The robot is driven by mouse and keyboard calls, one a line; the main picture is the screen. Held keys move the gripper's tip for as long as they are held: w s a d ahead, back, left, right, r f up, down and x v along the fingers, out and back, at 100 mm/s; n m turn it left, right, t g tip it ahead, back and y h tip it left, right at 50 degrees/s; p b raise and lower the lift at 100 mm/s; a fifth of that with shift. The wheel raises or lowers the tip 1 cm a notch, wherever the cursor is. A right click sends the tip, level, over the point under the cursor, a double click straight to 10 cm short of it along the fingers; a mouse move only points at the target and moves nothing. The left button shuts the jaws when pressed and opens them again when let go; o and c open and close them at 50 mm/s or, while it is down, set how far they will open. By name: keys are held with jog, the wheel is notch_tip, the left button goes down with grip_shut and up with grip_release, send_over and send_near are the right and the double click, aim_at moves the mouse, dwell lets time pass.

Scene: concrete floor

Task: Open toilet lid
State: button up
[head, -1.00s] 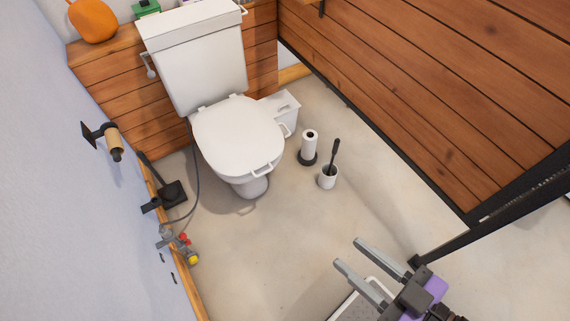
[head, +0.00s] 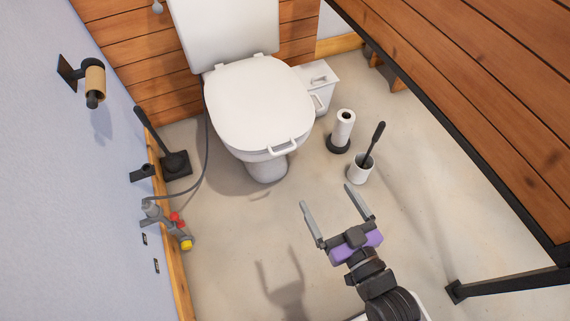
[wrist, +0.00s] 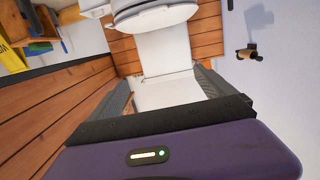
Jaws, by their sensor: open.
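The white toilet lid (head: 258,103) is shut flat on the bowl in the head view. A white handle (head: 283,147) sticks out at its front edge. The white tank (head: 225,32) stands behind it against the wood wall. My gripper (head: 332,196) is open and empty, in front of the toilet and to the right of the handle, apart from it, with its fingers pointing towards the toilet. In the wrist view the toilet (wrist: 155,15) appears at the top, partly cut off, beyond my open fingers.
A paper roll stand (head: 342,131) and a toilet brush (head: 365,162) stand on the floor right of the toilet. A white bin (head: 318,86) is beside the tank. A plunger (head: 172,160) and a valve (head: 165,220) are on the left. A wooden panel fills the right. The front floor is clear.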

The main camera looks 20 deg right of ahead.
jog(key=w+f+b, duration=0.8)
jog(key=w+f, duration=0.2)
jog(key=t+b, duration=0.1)
jog(key=b, duration=0.4)
send_near(285, 152)
jog(key=w, duration=0.2)
jog(key=shift+w+f+b, duration=0.2)
jog(key=shift+w+b, duration=0.75)
jog(key=shift+w, duration=3.3)
jog(key=shift+c, duration=0.4)
jog(key=c, duration=1.7)
jog(key=shift+r, duration=0.15)
jog(key=shift+c, duration=0.2)
